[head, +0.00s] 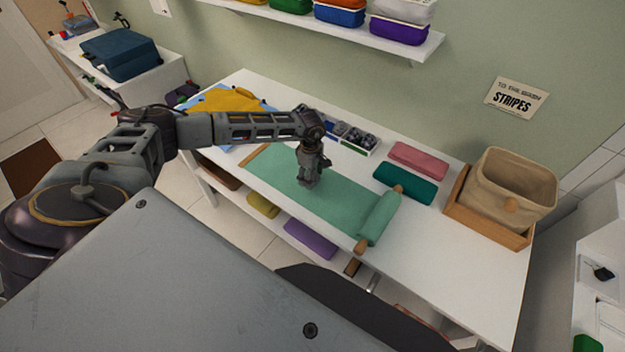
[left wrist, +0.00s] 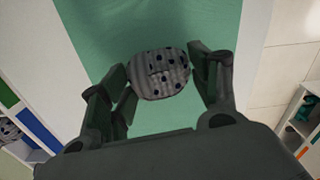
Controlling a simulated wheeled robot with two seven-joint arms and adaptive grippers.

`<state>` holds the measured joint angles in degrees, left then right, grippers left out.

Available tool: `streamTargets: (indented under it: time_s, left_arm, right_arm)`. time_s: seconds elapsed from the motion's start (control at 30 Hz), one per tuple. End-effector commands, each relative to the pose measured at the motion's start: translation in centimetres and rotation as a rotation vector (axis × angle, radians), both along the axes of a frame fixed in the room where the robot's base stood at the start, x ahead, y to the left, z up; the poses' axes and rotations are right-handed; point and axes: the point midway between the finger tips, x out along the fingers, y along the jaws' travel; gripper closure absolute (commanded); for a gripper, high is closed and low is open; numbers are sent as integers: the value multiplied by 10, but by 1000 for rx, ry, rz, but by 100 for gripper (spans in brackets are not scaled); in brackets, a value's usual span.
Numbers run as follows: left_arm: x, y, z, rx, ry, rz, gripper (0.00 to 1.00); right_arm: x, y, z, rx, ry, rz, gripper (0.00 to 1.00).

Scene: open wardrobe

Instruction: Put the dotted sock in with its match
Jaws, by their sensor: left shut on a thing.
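My left gripper (head: 311,183) points down over the green mat (head: 345,204) on the white table. In the left wrist view its two fingers (left wrist: 158,82) are shut on a grey sock with dark dots (left wrist: 158,72), which looks folded or rolled. The green mat (left wrist: 100,28) lies beneath it; I cannot tell if the sock touches it. An open box with compartments (head: 362,152) holding dark, sock-like items stands behind the gripper, partly hidden by my arm. My right gripper is not in view.
The mat's rolled end (head: 379,217) lies at right. Pink (head: 418,160) and teal (head: 405,184) folded cloths lie behind it. A beige fabric bin (head: 507,190) stands at the right end, yellow cloth (head: 229,100) at the far left. A wall shelf (head: 330,30) hangs above. The front right tabletop is clear.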

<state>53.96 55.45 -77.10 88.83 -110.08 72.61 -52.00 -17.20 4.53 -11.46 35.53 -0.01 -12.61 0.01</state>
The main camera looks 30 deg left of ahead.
Motion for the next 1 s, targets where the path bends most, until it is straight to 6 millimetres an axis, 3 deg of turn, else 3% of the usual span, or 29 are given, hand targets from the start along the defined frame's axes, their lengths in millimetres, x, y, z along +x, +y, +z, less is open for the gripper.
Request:
streamTargets:
  time_s: [0.1, 0.13, 0.23, 1.0]
  left_arm:
    - [0, 0, 0, 0, 1, 0, 52]
    - [0, 0, 0, 0, 1, 0, 42]
    - [0, 0, 0, 0, 1, 0, 51]
    - [0, 0, 30, 0, -1, 0, 52]
  right_arm:
    - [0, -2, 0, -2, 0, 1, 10]
    - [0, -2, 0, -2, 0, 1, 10]
    - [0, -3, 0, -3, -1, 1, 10]
    - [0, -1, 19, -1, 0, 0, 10]
